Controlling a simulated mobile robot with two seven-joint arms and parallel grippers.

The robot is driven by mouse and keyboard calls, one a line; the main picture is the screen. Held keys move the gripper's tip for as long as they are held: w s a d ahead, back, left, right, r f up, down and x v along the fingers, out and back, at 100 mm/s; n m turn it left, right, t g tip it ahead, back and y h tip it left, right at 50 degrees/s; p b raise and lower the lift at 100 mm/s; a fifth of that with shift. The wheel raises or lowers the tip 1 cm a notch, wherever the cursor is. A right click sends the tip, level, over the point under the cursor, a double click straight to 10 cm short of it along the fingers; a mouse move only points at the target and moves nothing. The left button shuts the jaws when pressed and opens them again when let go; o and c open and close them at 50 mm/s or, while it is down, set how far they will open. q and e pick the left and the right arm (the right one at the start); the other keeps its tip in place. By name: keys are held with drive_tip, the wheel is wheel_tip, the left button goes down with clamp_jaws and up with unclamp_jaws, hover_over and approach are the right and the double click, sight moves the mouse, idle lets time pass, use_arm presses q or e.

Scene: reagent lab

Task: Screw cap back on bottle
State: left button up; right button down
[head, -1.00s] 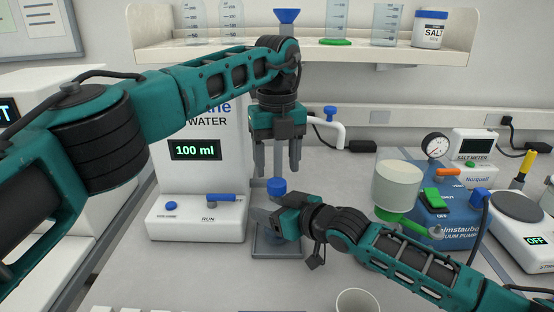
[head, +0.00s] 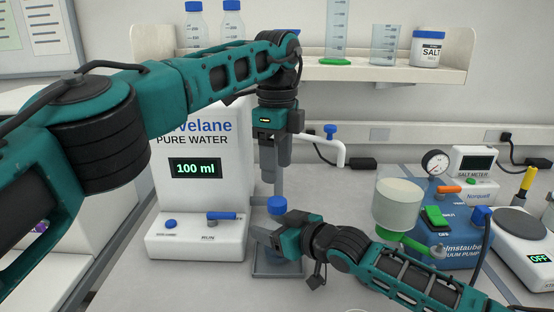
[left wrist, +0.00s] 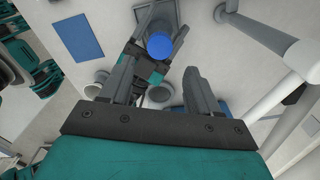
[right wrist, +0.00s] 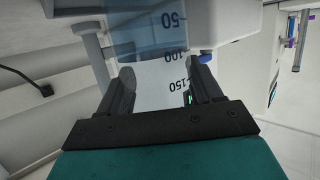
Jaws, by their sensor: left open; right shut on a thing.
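A blue cap (head: 277,205) sits on top of the bottle, directly below my left gripper. How tightly it sits cannot be told. The clear bottle (right wrist: 150,72), with printed volume marks, is between the fingers of my right gripper (right wrist: 164,82). My right gripper (head: 268,240) is shut on the bottle from the right in the head view, hiding most of it. My left gripper (head: 269,178) points down above the cap, open and empty, its fingers seen nearly edge-on. In the left wrist view, the cap (left wrist: 159,45) shows ahead, beyond the fingers (left wrist: 160,80), not gripped.
A pure water dispenser (head: 195,180) reading 100 ml stands left of the bottle. A grey tray (head: 277,270) lies below my right gripper. A vacuum pump (head: 450,245) with a filter cup (head: 397,205) stands to the right. A shelf (head: 400,72) with glassware is behind.

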sight(277, 200)
use_arm(q)
wheel_tip(277, 200, down, 8)
drive_tip(key=shift+f, duration=0.1)
idle(0.5)
drive_tip(key=shift+c, duration=0.2)
drive_tip(key=c, duration=1)
drive_tip(key=m, duration=1)
